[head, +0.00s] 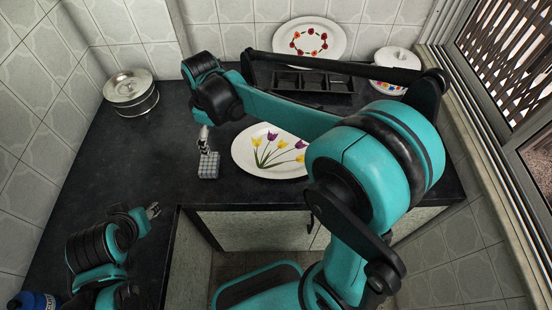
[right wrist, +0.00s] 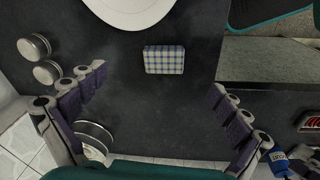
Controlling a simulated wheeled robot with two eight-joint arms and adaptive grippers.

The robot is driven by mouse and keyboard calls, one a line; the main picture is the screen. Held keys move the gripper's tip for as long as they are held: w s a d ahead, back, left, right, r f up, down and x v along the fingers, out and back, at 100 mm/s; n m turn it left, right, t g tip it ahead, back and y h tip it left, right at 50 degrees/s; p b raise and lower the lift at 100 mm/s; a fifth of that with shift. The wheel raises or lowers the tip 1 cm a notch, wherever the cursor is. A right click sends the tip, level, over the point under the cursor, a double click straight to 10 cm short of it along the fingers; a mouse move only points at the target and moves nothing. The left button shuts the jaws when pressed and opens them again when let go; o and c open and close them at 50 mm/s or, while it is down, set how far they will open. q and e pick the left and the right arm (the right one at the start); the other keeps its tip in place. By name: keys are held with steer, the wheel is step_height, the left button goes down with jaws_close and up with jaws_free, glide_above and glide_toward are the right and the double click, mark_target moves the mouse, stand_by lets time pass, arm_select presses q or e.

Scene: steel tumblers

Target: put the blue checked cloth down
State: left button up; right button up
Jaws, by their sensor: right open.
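The blue checked cloth (head: 208,165) is a small folded block lying on the dark counter, left of the flower plate and near the front edge. In the right wrist view the cloth (right wrist: 164,60) lies flat, apart from both sets of fingers. My right gripper (head: 204,140) is just behind and above the cloth in the head view. In the right wrist view my right gripper (right wrist: 158,80) has its fingers spread wide with nothing between them. My left gripper (head: 152,210) is over the left counter, away from the cloth; its finger gap is too small to judge.
A white plate with tulips (head: 270,150) lies right of the cloth. A steel container (head: 130,92) stands back left. A black divided tray (head: 312,80), a second plate (head: 310,38) and a white lidded pot (head: 397,60) are behind. A blue bottle (head: 35,300) is front left. Two round steel pieces (right wrist: 40,58) show in the wrist view.

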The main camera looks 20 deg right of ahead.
steer(key=s+d+r+m+t, duration=0.1)
steer(key=s+d+m+t, duration=0.1)
steer(key=s+d+m, duration=0.3)
steer(key=s+d+m+t, duration=0.3)
steer(key=s+d+m, duration=0.2)
steer(key=s, duration=0.7)
steer(key=d, duration=0.2)
steer(key=shift+s+d+r+m+t, duration=0.15)
steer(key=shift+d+r+m+t, duration=0.15)
steer(key=shift+d+r, duration=0.1)
